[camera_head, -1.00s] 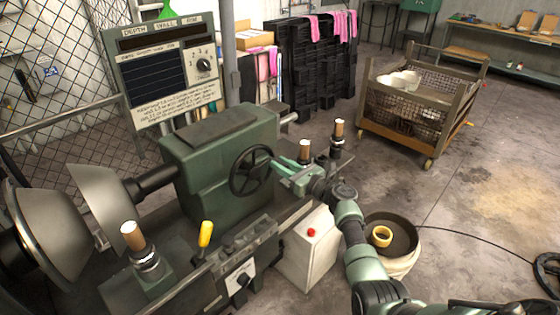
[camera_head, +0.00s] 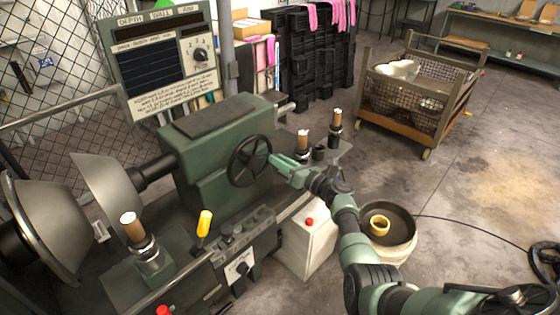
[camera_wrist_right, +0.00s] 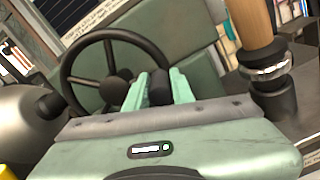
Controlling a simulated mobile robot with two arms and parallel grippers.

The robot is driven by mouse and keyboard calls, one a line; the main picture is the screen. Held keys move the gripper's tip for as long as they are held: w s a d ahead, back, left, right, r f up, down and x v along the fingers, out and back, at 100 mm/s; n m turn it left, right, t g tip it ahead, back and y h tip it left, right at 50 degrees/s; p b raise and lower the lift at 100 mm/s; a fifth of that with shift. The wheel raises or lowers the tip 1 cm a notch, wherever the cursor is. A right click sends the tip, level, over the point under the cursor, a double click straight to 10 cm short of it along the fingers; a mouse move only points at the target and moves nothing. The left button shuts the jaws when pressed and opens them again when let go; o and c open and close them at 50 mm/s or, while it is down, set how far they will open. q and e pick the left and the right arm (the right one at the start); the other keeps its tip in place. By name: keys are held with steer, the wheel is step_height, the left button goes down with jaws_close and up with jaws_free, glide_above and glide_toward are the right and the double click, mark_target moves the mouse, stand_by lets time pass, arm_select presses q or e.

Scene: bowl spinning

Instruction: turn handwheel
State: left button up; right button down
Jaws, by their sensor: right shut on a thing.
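The black handwheel (camera_head: 249,161) is mounted on the side of the green lathe housing (camera_head: 222,130). It has a round rim and several spokes. My right gripper (camera_head: 275,163) is at the right side of the handwheel rim and is shut on it. In the right wrist view the handwheel (camera_wrist_right: 84,78) fills the upper left, and the green fingers of my right gripper (camera_wrist_right: 160,86) close around a dark piece at its right side. My left gripper is not in view.
Wooden-topped handles (camera_head: 302,141) stand behind my right arm. A yellow-handled lever (camera_head: 204,222) and a control box with a red button (camera_head: 309,222) are near. A round bin (camera_head: 390,236) holds a yellow ring (camera_head: 379,225). A mesh cart (camera_head: 415,98) stands at back right; open floor lies around it.

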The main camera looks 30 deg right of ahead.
steer(key=shift+s+a+f, duration=0.1)
steer(key=shift+f, duration=0.2)
steer(key=c, duration=1.2)
jaws_free()
steer(key=shift+r, duration=0.1)
steer(key=v, duration=0.7)
steer(key=shift+s+d, duration=0.2)
steer(key=shift+s, duration=0.15)
